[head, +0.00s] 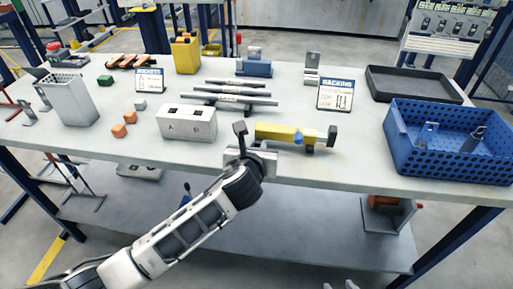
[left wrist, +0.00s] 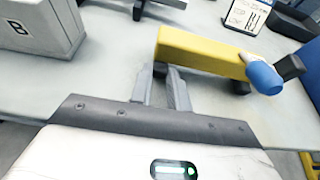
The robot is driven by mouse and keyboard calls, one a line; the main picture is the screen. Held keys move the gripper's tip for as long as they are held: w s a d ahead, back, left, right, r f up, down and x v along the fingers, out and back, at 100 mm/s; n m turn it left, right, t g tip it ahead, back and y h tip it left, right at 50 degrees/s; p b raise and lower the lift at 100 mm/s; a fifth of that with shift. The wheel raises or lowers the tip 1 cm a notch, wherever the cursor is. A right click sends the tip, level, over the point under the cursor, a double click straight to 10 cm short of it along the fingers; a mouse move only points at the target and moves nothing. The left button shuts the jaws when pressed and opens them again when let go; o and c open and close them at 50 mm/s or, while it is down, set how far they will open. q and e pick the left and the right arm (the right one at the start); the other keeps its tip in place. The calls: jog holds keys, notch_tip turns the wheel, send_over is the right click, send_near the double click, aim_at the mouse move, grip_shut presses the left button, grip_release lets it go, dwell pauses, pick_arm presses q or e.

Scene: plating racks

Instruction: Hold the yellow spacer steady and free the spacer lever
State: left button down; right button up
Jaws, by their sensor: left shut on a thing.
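The yellow spacer (head: 278,132) is a long bar on the table's front part, on dark feet. A blue lever (head: 298,138) sits on its front side near the right end, beside a dark end block (head: 332,136). In the left wrist view the spacer (left wrist: 200,52) runs across the top with the blue lever (left wrist: 263,77) at its right. My left gripper (head: 268,148) is shut at the spacer's left part, from the front edge. Its fingers (left wrist: 163,82) show close together there; the exact contact is partly hidden.
A white block marked A and B (head: 188,124) stands left of the spacer. A racking sign (head: 336,95) stands behind right, and a blue perforated crate (head: 445,150) is at the right. Table between spacer and crate is clear.

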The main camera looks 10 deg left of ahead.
pick_arm(q)
jog(key=shift+f, duration=0.45)
dwell(0.6)
jog(key=c, duration=1.4)
grip_release()
jog(key=shift+f, duration=0.1)
jog(key=shift+o, duration=0.2)
grip_shut()
